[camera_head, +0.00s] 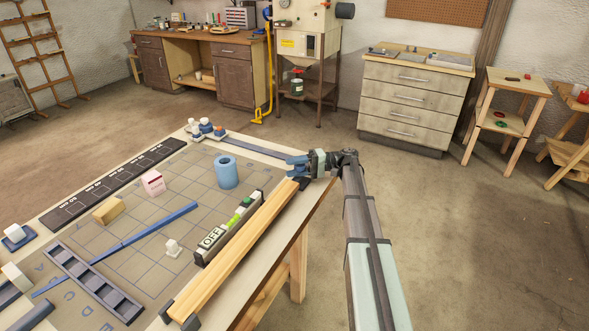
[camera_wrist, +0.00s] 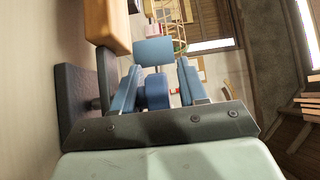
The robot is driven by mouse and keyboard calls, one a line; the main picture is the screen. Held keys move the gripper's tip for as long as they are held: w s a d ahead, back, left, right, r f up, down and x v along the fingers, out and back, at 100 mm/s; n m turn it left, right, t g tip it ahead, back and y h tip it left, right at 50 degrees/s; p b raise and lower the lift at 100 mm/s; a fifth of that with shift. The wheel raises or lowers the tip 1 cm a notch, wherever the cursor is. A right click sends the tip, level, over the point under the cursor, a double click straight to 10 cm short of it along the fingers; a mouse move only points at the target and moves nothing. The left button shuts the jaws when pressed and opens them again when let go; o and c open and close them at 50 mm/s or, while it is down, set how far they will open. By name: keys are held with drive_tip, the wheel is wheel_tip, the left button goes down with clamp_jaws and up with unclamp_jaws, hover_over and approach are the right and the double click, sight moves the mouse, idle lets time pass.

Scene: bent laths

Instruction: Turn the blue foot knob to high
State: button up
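My gripper (camera_head: 293,166) is at the table's far right edge, beside the far end of a long wooden lath (camera_head: 236,250). In the wrist view its two blue fingers (camera_wrist: 158,82) stand apart. A round blue knob (camera_wrist: 155,92) shows between them, with a slim gap seen on either side; I cannot tell if it touches a finger. A blue square piece (camera_wrist: 153,51) shows just beyond the knob. The lath (camera_wrist: 107,24) and a dark end block (camera_wrist: 76,105) are to the left. In the head view the knob is hidden or merges with the blue fingers; its setting cannot be read.
A strip with an OFF label (camera_head: 211,237) and a green part lies beside the lath. A blue cylinder (camera_head: 226,172), a white-and-red block (camera_head: 152,183), a blue bar (camera_head: 150,232) and a grey rack (camera_head: 93,283) are on the gridded table.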

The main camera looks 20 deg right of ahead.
drive_tip(key=shift+o, duration=0.6)
drive_tip(key=shift+r, duration=0.15)
drive_tip(key=d, duration=0.6)
drive_tip(key=shift+d, duration=0.2)
drive_tip(key=shift+s+d, duration=0.15)
drive_tip(key=shift+d, duration=0.4)
